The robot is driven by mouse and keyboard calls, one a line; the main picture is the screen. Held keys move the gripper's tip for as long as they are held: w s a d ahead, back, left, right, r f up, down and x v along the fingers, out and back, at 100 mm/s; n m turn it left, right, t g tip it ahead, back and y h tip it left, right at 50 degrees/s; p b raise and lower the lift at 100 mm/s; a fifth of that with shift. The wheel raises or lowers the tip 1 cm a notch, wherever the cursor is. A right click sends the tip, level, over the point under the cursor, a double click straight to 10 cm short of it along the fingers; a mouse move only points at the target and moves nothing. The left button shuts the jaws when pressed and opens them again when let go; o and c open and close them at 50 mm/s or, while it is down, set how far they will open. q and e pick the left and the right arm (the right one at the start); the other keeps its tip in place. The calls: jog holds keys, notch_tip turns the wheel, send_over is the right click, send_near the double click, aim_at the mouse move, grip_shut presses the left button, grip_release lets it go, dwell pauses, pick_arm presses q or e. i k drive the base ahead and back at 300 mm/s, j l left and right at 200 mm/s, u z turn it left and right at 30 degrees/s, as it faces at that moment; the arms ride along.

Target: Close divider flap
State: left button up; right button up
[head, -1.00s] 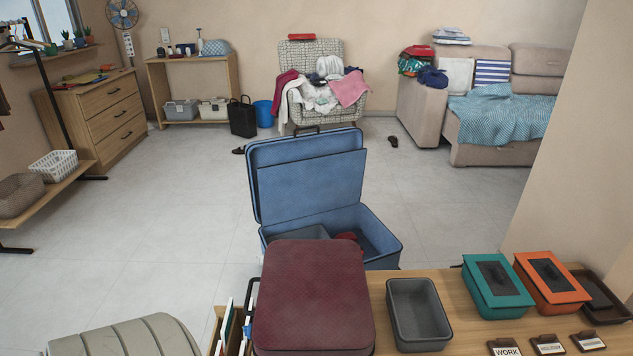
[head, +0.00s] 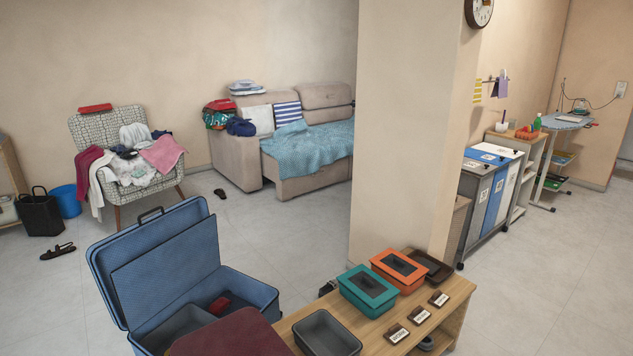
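A flat blue panel, which looks like the divider flap (head: 168,268), leans up against the inside of the lid. Inside the base are a grey bin (head: 180,325) and a small red item (head: 219,306). A maroon case (head: 232,338) at the bottom edge hides part of the suitcase's front. Neither of my grippers is in view.
The wooden table (head: 396,337) holds an empty grey tray (head: 326,333), teal (head: 367,291) and orange (head: 399,270) boxes, a dark tray and small labels. A wall pillar (head: 405,130) stands behind it.

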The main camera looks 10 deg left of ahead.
aim_at(148, 284)
jog(key=k+j, duration=0.1)
jog(key=j, duration=0.3)
jog(key=j+z, duration=0.1)
jog(key=j, duration=0.3)
jog(key=k+j, duration=0.15)
jog(key=j, duration=0.25)
jog(key=k+j+z, duration=0.1)
jog(key=j, duration=0.3)
jog(key=k+j, duration=0.15)
jog(key=j, duration=0.25)
jog(key=k+j+z, duration=0.1)
jog(key=j, duration=0.3)
jog(key=k+j, duration=0.1)
jog(key=j, duration=0.25)
jog(key=i+j+z, duration=0.2)
jog(key=j, duration=1.1)
jog(key=j+z, duration=0.2)
jog(key=j, duration=1.1)
